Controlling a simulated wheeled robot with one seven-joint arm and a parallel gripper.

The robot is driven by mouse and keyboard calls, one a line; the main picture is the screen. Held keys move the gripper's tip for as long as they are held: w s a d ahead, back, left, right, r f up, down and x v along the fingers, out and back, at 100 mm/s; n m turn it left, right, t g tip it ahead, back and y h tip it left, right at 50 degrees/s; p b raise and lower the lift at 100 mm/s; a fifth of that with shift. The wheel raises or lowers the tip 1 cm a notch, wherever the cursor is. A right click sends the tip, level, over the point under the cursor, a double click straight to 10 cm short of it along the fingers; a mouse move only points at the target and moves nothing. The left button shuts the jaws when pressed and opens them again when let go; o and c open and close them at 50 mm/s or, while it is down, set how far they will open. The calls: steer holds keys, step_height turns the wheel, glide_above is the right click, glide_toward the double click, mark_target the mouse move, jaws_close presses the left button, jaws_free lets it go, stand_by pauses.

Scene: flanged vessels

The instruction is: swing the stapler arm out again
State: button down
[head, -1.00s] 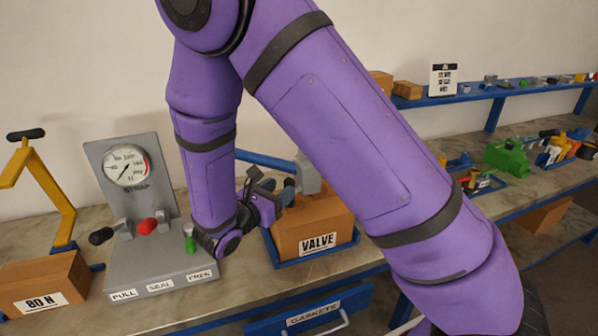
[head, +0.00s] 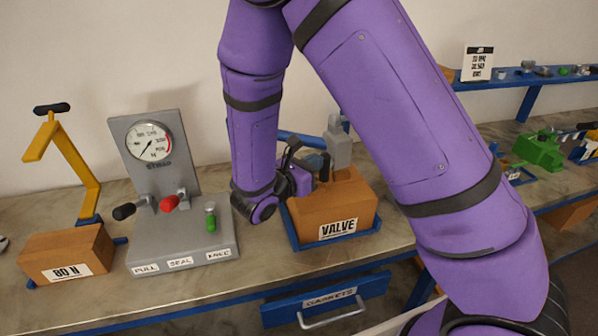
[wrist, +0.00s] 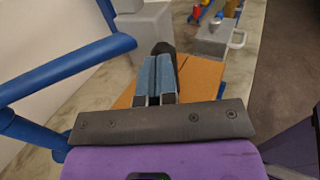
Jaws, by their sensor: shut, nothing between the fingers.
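A blue bar (head: 303,137) runs behind my wrist towards a grey head (head: 339,150) above the VALVE box; I take these as the stapler arm, though much of it is hidden. In the wrist view a blue bar (wrist: 70,68) comes in from the left and ends beside the grey head (wrist: 145,28). My gripper (head: 324,166) is just left of the grey head, above the box's back left part. In the wrist view its blue-grey fingers (wrist: 163,52) are together and empty. I cannot tell whether they touch the head.
The VALVE box (head: 335,207) sits in a blue tray (head: 303,243). Left are a grey gauge stand (head: 185,247) with levers, a yellow arm (head: 75,160) and an 80 N box (head: 68,256). A drawer (head: 325,300) hangs below the bench front.

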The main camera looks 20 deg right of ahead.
mark_target(325, 157)
steer(key=shift+x, duration=1.95)
steer(key=shift+s, duration=0.1)
steer(key=shift+d, duration=0.1)
